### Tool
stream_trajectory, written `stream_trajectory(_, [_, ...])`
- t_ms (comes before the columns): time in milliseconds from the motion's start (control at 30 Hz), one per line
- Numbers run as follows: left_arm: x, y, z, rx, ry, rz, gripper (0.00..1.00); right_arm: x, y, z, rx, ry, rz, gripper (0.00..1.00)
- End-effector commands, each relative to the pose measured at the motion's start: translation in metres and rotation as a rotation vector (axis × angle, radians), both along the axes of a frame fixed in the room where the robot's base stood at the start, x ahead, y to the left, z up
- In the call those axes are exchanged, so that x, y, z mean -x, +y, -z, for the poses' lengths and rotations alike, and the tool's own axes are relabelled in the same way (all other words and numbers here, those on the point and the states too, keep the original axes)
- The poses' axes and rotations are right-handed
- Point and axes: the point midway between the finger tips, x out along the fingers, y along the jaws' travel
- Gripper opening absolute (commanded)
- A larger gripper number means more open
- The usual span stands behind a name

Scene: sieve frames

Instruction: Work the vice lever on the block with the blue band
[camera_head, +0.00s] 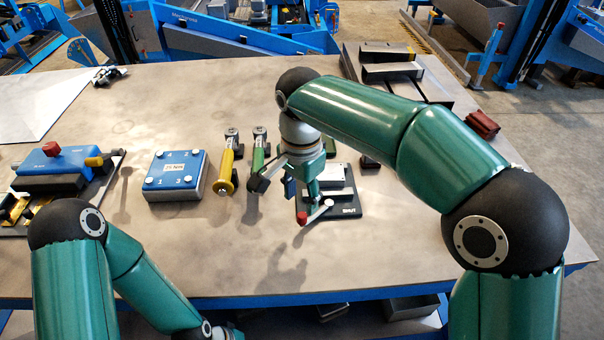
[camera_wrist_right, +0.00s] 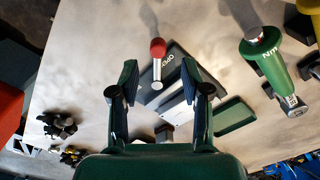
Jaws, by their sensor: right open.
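The vice lever (camera_head: 318,211) is a pale bar with a red knob (camera_head: 302,218), on a dark base plate (camera_head: 350,212) marked SHUT at the front. A grey metal block (camera_head: 334,176) stands on that plate, partly hidden by my right gripper (camera_head: 291,190). A small blue patch shows between the fingers; I cannot tell whether it is the band. In the right wrist view the lever (camera_wrist_right: 157,70) points away from the block, its red knob (camera_wrist_right: 157,47) beyond the fingertips. My right gripper (camera_wrist_right: 158,78) is open around the lever's line, not closed on it.
Left of the plate stand a green-handled tool (camera_head: 257,160), a yellow-handled tool (camera_head: 226,172) and a blue-topped numbered block (camera_head: 174,170). A blue device with a red knob (camera_head: 52,149) is at far left. The table front (camera_head: 230,260) is clear.

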Motion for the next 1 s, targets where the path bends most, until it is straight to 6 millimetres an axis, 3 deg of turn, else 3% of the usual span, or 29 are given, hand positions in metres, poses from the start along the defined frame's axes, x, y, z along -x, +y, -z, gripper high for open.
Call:
stream_trajectory(100, [0.0,0.0,0.0,0.0,0.0,0.0,0.4,-0.001,0.001,-0.025,-0.003,-0.004,0.0,0.47])
stream_trajectory(333, [0.0,0.0,0.0,0.0,0.0,0.0,0.4,-0.001,0.0,-0.056,-0.002,-0.002,0.0,0.47])
stream_trajectory(1000, [0.0,0.0,0.001,0.0,0.0,0.0,0.4,0.0,0.0,-0.063,-0.001,0.0,0.0,0.47])
